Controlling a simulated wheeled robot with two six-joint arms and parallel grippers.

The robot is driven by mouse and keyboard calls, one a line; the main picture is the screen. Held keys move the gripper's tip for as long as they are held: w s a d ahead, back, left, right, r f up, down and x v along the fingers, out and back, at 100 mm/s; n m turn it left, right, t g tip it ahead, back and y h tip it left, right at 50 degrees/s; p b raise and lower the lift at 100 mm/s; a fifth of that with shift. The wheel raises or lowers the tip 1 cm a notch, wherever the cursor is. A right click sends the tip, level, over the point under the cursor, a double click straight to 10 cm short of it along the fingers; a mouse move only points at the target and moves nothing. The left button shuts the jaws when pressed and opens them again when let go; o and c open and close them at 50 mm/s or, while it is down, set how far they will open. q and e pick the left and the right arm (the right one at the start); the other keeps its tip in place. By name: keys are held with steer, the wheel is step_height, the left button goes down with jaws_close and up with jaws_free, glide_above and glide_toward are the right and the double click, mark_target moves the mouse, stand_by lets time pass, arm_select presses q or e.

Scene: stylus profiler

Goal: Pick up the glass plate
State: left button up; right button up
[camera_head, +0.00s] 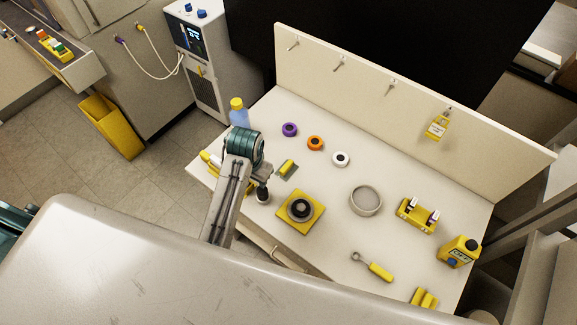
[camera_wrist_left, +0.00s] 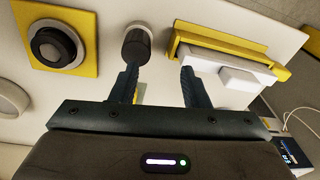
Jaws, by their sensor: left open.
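A small grey plate with a yellow block on it (camera_head: 287,168) lies on the bench; it looks like the glass plate, though I cannot tell its material for sure. My left gripper (camera_head: 264,178) is just left of and in front of it in the head view, above the bench. In the left wrist view the gripper (camera_wrist_left: 158,76) is open, with bare bench between its fingers. A yellow sliver (camera_wrist_left: 138,92) shows beside the left finger, maybe the plate's yellow part; the gripper body hides the rest. My right gripper is not in view.
A dark-capped cylinder (camera_wrist_left: 136,42) stands close to the fingers. A yellow holder with a white block (camera_wrist_left: 225,60) is on one side, a yellow square with a black ring (camera_head: 300,210) on the other. A blue bottle (camera_head: 238,113) and tape rolls (camera_head: 315,143) stand behind.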

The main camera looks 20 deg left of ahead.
arm_select(q)
steer(key=w+d+r, duration=0.2)
steer(key=w+d, duration=0.1)
steer(key=w, duration=0.3)
steer(key=r+m+g, duration=0.1)
steer(key=r+m, duration=0.1)
glide_above(287, 165)
step_height(287, 165, down, 4)
steer(key=shift+a+f+p, duration=0.15)
steer(key=shift+f+p, duration=0.1)
steer(key=shift+p, duration=0.6)
steer(key=shift+f+p, duration=0.55)
steer(key=shift+f, duration=0.05)
step_height(287, 165, down, 3)
steer(key=shift+s+f+p, duration=0.1)
steer(key=shift+f+p, duration=0.05)
steer(key=shift+p, duration=0.55)
steer(key=shift+f, duration=0.5)
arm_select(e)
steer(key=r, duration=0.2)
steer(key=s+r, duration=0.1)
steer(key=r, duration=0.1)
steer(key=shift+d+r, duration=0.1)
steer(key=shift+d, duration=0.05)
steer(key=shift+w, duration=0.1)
arm_select(q)
jaws_close()
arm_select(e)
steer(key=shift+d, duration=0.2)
